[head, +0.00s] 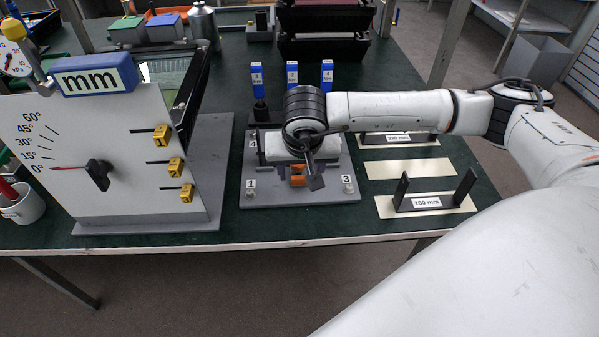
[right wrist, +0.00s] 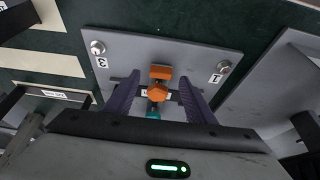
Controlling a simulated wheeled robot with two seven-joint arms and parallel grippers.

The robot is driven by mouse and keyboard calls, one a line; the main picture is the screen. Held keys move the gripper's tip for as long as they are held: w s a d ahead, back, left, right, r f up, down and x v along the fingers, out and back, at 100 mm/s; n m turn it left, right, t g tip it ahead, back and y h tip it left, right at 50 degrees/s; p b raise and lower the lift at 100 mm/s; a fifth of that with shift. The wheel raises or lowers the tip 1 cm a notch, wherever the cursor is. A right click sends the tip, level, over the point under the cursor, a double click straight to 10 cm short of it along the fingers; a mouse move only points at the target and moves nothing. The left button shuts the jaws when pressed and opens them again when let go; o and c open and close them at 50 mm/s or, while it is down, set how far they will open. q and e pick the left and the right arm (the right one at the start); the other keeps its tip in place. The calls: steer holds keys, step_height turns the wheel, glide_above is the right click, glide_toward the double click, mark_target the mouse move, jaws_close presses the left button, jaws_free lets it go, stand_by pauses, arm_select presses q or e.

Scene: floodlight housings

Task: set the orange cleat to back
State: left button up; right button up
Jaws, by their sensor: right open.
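The orange cleat (head: 298,181) is on the grey plate (head: 262,199), near the plate's front edge between the marks 1 and 3. In the right wrist view the orange cleat (right wrist: 158,93) shows a rounded knob-like part and a block beside it. A small white label is partly hidden behind it. My right gripper (head: 300,177) points down over the plate. In the right wrist view its two purple fingers (right wrist: 159,100) are spread, one on each side of the cleat, with gaps between. Whether they are down at its height is unclear. My left gripper is out of view.
A white panel with an angle scale (head: 130,150) and yellow clips stands left of the plate. Blue-topped posts (head: 292,73) stand behind it. A black handle labelled 160 mm (head: 426,202) lies to the right, near a bare cream strip (head: 408,169).

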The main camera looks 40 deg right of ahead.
steer(key=shift+x, duration=1.2)
